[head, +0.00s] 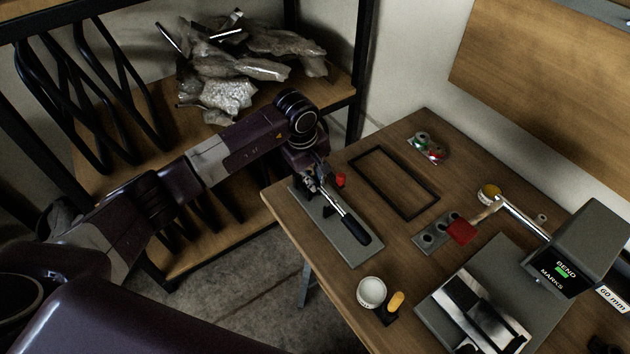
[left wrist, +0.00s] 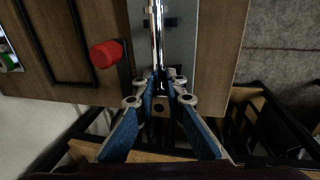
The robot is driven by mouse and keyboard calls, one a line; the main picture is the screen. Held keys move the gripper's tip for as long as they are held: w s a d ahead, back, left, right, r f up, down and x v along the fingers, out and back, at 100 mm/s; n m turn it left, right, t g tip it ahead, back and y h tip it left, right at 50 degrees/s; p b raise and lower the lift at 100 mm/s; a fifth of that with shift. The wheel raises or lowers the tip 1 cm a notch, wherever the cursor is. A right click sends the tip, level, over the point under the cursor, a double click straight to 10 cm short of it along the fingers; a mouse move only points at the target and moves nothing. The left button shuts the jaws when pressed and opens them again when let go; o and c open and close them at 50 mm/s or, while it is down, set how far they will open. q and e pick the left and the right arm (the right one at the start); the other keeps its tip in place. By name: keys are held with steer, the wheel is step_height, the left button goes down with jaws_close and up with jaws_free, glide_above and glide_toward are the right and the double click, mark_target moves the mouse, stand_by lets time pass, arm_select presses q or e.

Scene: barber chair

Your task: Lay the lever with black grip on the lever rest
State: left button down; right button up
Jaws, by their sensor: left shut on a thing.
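The lever with black grip is a chrome rod (head: 336,201) ending in a black grip (head: 356,231), slanting over a grey plate (head: 329,227) on the bench. My left gripper (head: 312,181) is at the rod's far end, away from the grip. In the left wrist view the gripper (left wrist: 160,88) is shut on the chrome rod (left wrist: 156,38), which runs up out of the picture above the plate (left wrist: 181,50). A small dark block shows beside the rod there; I cannot tell whether it is the lever rest. My right gripper is not in view.
A red knob (head: 341,180) stands close beside my left gripper. A black frame (head: 411,205), a white cup (head: 371,292), a grey holed block (head: 431,237) and a bending device (head: 590,245) are on the bench (head: 310,240). A shelf (head: 340,88) stands behind my arm.

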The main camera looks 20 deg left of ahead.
arm_select(q)
steer(key=shift+s+f, duration=0.1)
steer(key=shift+f, duration=0.05)
steer(key=c, duration=2)
jaws_free()
steer(key=shift+f, duration=0.2)
steer(key=shift+r+p, duration=0.45)
steer(key=shift+p, duration=0.1)
steer(key=shift+r+p, duration=0.4)
steer(key=shift+p, duration=0.05)
steer(key=shift+b+v, duration=1.6)
steer(key=shift+v, duration=4.3)
steer(key=shift+a, duration=0.1)
